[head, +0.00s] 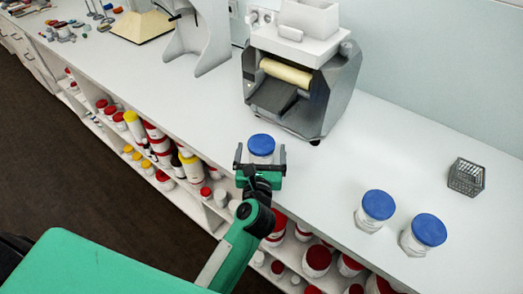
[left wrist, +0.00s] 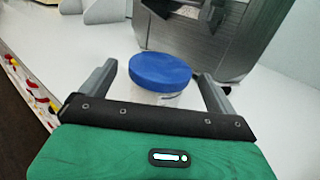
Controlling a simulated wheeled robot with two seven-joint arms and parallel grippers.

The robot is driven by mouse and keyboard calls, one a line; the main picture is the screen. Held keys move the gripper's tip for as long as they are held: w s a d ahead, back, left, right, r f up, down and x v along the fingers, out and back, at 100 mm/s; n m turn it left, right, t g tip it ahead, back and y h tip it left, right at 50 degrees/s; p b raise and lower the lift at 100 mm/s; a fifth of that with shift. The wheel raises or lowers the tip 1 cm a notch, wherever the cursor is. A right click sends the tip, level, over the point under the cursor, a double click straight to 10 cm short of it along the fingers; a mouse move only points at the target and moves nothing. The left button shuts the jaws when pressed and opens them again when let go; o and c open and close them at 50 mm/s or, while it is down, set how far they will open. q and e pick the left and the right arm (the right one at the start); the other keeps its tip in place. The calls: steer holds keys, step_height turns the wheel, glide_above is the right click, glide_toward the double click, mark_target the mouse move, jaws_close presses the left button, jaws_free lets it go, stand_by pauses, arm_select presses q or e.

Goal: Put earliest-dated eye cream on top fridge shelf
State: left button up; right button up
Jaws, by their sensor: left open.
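A clear jar with a blue lid (head: 261,146) stands on the white counter near its front edge. My left gripper (head: 260,160) is open, with its fingers on either side of this jar. In the left wrist view the blue-lidded jar (left wrist: 160,76) sits between the spread fingers of my left gripper (left wrist: 157,88), with a gap at each side. Two more blue-lidded jars, one (head: 376,208) and another (head: 427,232), stand to the right on the counter. No dates can be read on the jars. No fridge shows. My right gripper is not in view.
A grey mill with a cream roller (head: 300,85) stands behind the near jar. A small wire basket (head: 466,177) is at the right. Shelves under the counter (head: 190,165) hold several jars and bottles. The counter between mill and basket is clear.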

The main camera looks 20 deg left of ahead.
arm_select(q)
steer(key=shift+x, duration=1.45)
steer(key=c, duration=1.2)
steer(key=shift+c, duration=0.2)
steer(key=shift+s+r, duration=0.1)
